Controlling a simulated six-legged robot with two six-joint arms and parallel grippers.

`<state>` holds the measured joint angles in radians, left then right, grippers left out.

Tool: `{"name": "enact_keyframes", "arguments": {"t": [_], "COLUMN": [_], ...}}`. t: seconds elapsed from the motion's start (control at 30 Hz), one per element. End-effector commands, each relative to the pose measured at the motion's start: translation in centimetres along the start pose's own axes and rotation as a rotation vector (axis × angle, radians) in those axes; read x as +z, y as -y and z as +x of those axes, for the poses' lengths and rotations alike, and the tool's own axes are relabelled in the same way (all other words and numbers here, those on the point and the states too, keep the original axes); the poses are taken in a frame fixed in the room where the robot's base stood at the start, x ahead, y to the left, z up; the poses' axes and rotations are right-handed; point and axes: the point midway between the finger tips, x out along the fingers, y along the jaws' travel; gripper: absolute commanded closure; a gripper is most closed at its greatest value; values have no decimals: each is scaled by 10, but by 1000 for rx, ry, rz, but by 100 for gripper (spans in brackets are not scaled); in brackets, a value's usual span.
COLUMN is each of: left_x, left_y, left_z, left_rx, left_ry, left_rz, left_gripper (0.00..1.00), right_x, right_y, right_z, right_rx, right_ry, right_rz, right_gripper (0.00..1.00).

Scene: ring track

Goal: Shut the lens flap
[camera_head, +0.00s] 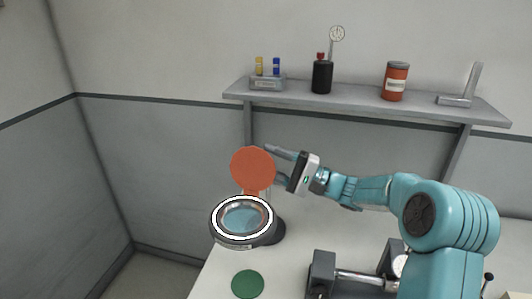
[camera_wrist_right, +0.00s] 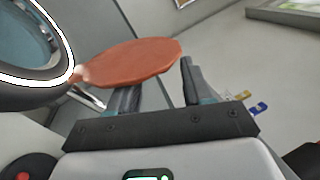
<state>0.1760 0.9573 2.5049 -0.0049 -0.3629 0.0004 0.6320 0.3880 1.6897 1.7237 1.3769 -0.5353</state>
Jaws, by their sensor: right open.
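The lens flap (camera_head: 253,168) is an orange-red disc standing raised on a short tab at the back of the magnifier's ring (camera_head: 216,222). The round lens (camera_head: 241,219) lies uncovered inside a bright white ring. My right gripper (camera_head: 272,163) is open at the flap's right edge, its fingers pointing left. In the right wrist view, the flap (camera_wrist_right: 125,63) lies across the left finger and hides its tip. The other fingertip is just right of the flap's edge. I cannot tell whether either finger touches it. My left gripper is out of view.
The magnifier's dark base (camera_head: 275,232) stands on the white table (camera_head: 310,225). A green disc (camera_head: 248,284) lies in front of it, and a grey metal device (camera_head: 321,275) stands to the right. A wall shelf (camera_head: 350,98) holding small items runs above.

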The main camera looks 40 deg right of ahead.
Motion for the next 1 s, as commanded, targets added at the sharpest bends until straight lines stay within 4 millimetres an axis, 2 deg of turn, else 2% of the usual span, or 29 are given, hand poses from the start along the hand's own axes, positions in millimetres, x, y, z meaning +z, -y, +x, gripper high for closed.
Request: {"name": "enact_keyframes", "arguments": {"t": [0.13, 0.43, 0.47, 0.5, 0.6, 0.83, 1.0], "left_x": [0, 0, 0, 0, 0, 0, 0], "left_y": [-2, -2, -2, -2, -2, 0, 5], "left_z": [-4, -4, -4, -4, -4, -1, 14], "left_rx": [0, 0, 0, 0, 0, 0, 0], "left_ry": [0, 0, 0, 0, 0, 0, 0], "left_rz": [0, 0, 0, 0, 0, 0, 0], "left_gripper": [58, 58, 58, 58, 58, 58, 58], "right_x": [-1, -2, -2, -2, -2, -2, 2], "right_y": [1, 0, 0, 0, 0, -1, -4], "right_z": [13, 15, 15, 15, 15, 15, 14], "right_rx": [-1, 0, 0, 0, 0, 1, 1], "right_ry": [1, -1, -1, -1, 0, 2, 14], "right_rz": [0, 0, 0, 0, 0, -5, -46], "right_gripper": [50, 50, 56, 69, 100, 100, 100]}}
